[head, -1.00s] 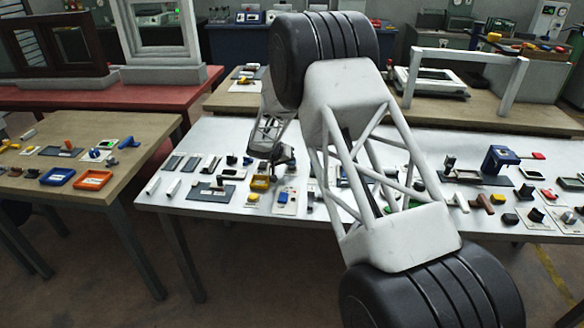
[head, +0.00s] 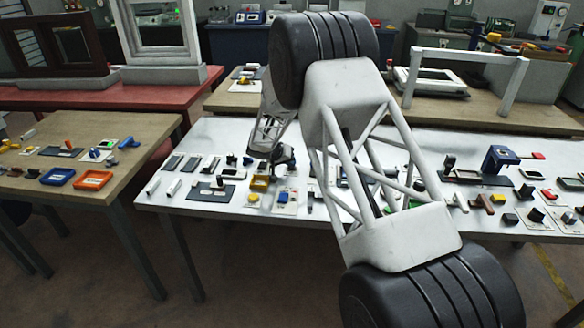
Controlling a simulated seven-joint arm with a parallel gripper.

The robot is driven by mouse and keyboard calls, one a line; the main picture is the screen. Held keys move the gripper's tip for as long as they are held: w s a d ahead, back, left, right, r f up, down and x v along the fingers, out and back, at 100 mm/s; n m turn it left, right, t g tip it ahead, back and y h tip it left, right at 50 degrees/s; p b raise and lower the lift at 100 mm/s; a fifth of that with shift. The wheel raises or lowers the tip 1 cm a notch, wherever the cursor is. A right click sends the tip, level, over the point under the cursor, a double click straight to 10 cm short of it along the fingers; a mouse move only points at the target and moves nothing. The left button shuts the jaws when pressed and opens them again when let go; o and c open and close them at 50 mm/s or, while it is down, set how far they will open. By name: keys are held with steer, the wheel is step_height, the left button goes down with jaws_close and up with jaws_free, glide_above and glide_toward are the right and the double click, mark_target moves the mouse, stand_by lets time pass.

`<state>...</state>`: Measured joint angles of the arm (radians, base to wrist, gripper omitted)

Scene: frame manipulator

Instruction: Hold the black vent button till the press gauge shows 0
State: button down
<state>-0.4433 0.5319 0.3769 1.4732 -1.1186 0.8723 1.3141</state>
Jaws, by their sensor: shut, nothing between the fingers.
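My gripper (head: 284,160) shows small and dark beyond my arm's white lattice link. It is shut and empty, pointing down over the white table (head: 178,208), close to a yellow-framed part (head: 261,183) and a plate with a blue block (head: 284,197). I cannot tell whether its tips touch anything. I cannot make out which small part is the black vent button; it may be hidden behind the gripper or my arm. The press gauge and its reading cannot be made out either.
Many small parts crowd the white table around the gripper, including a dark plate (head: 209,193) and a yellow knob (head: 253,198). A blue device (head: 499,160) stands at the right. My arm hides the table's middle. A wooden table (head: 85,135) stands at the left.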

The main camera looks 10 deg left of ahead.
stand_by(0.4)
steer(key=shift+r, duration=0.85)
steer(key=shift+r, duration=0.1)
steer(key=shift+r, duration=2.4)
